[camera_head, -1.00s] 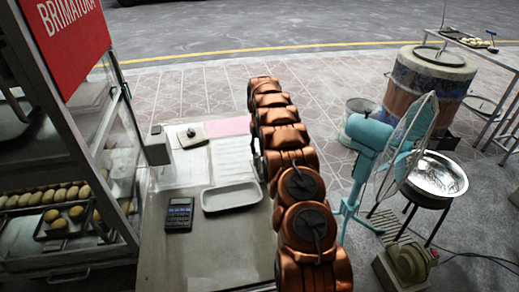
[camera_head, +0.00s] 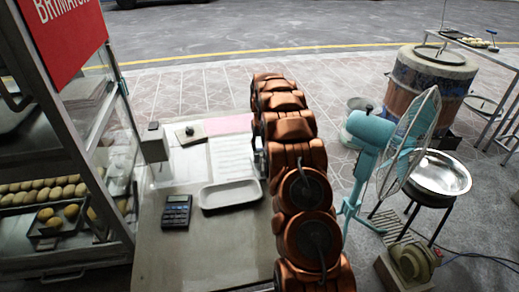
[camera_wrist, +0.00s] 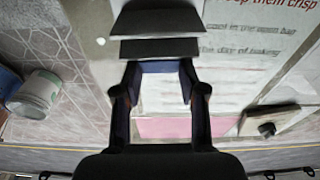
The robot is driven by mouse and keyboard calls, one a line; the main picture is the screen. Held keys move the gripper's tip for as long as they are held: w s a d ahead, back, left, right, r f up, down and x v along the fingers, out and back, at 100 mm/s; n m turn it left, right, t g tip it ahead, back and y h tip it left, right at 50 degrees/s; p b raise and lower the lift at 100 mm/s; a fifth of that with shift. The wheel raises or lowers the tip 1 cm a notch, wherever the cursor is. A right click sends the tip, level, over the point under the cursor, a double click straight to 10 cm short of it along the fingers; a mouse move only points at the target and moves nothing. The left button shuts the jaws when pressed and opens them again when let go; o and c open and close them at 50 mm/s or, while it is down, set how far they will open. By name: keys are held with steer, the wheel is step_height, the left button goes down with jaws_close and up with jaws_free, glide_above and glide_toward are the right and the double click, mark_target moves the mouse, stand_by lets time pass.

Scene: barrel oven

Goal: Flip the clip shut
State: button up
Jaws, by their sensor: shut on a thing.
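My gripper (camera_wrist: 160,88) shows dark in the wrist view, over the sheets on the table. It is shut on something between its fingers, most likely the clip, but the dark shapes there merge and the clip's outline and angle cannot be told. A white sheet with printed text (camera_wrist: 235,50) lies under and beside the fingers, with a pink sheet (camera_wrist: 165,127) next to it. In the head view the pink sheet (camera_head: 229,123) lies at the table's far end. There my copper-coloured arm hides the gripper and the clip.
The table (camera_head: 195,262) holds a white tray (camera_head: 230,194), a calculator (camera_head: 176,210) and a small board with a black knob (camera_head: 190,133). A glass bun case stands left. A teal fan (camera_head: 368,140), a metal bowl (camera_head: 440,175) and a barrel oven (camera_head: 432,80) stand right.

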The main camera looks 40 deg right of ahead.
steer(key=shift+s+a+r+t+h+b, duration=0.15)
steer(key=shift+s+t+h+b, duration=0.25)
steer(key=shift+t+b, duration=0.7)
steer(key=shift+s+a+r+t+h+b, duration=0.15)
steer(key=shift+s+t+b, duration=0.4)
steer(key=shift+b, duration=1.05)
steer(key=shift+r+b, duration=0.1)
steer(key=shift+b, duration=0.2)
steer(key=shift+t, duration=0.25)
steer(key=shift+s, duration=0.1)
steer(key=shift+a, duration=0.1)
steer(key=o, duration=1.2)
steer(key=shift+c, duration=0.2)
steer(key=v, duration=0.8)
